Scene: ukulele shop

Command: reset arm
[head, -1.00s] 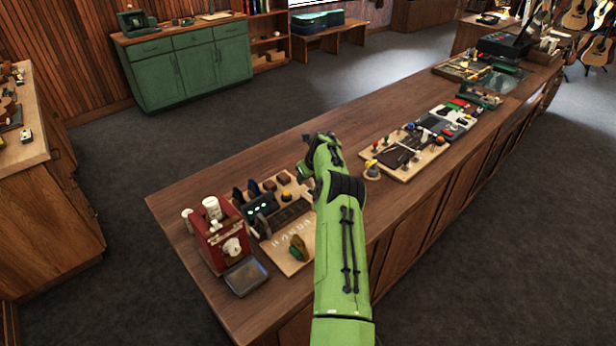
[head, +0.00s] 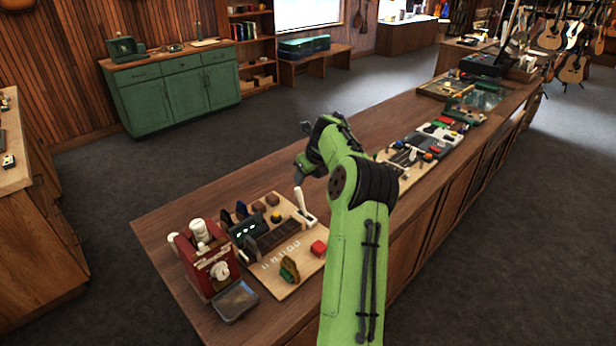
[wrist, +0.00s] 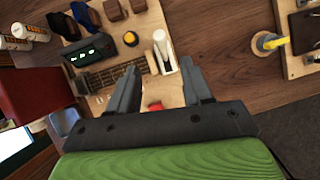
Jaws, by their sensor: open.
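My green arm reaches up over the long wooden counter (head: 225,190) in the head view. My gripper (head: 301,174) is above the counter, near the right edge of a light wooden board (head: 310,262) that holds several small items. In the wrist view my gripper (wrist: 163,80) has its two fingers apart with nothing held between them. Part of a red block (wrist: 155,106) shows low between the fingers.
A red box-like unit (head: 205,262) and a dark tray (head: 235,301) stand at the counter's near left end. Another board with tools (head: 408,165) lies further right. A green cabinet (head: 180,85) stands by the back wall. The counter's back strip is bare.

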